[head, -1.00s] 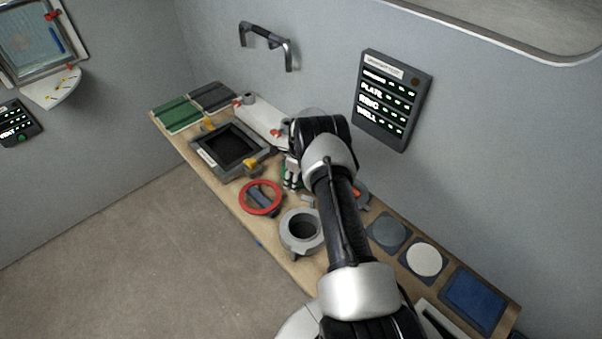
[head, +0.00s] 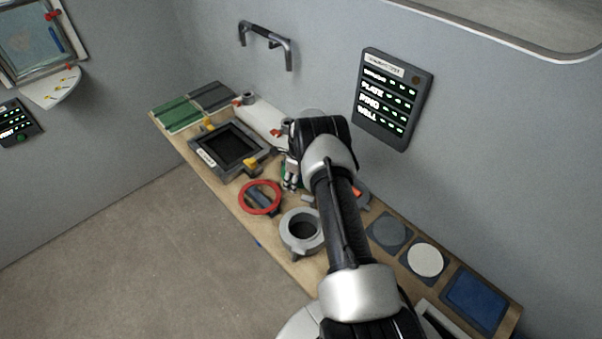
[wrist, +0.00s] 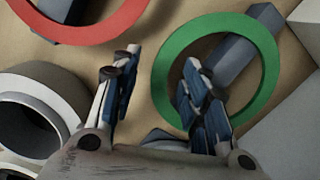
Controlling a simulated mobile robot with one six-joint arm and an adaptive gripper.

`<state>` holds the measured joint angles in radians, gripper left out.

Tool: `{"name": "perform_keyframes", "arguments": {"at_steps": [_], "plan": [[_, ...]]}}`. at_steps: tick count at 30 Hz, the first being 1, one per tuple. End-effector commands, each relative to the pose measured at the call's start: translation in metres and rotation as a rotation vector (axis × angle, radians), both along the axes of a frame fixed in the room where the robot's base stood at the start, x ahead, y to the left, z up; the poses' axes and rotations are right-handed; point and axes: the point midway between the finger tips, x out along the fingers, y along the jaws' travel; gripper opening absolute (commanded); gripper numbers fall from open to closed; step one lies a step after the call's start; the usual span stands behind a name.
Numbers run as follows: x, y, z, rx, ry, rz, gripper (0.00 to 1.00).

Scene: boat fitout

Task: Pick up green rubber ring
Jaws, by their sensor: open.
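The green rubber ring (wrist: 270,75) lies around a grey-blue block (wrist: 240,55) in the wrist view. In the head view only a sliver of green (head: 283,176) shows beside my gripper. My gripper (wrist: 162,57) is open and empty, with two blue-and-grey fingers apart. It also shows in the head view (head: 290,183), low over the bench and partly hidden by my arm. In the wrist view the ring's left band appears between the fingers. The right finger overlaps the ring's opening and lower band. I cannot tell whether it touches the ring.
A red ring (head: 244,204) lies to the left, around a dark block. A grey round collar (head: 286,233) stands near the front edge, close to my gripper. A dark square frame (head: 205,155) with yellow clips is further left. The wall (head: 335,85) rises behind the bench.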

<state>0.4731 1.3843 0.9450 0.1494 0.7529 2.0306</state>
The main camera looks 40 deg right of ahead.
Motion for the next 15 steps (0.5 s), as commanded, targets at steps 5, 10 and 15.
{"name": "perform_keyframes", "arguments": {"at_steps": [5, 10, 15], "plan": [[0.0000, 0.0000, -0.0015, 0.000, 0.000, 0.000, 0.41], [0.0000, 0.0000, -0.0014, 0.000, 0.000, 0.000, 0.41], [0.0000, 0.0000, -0.0012, 0.000, 0.000, 0.000, 0.40]]}}
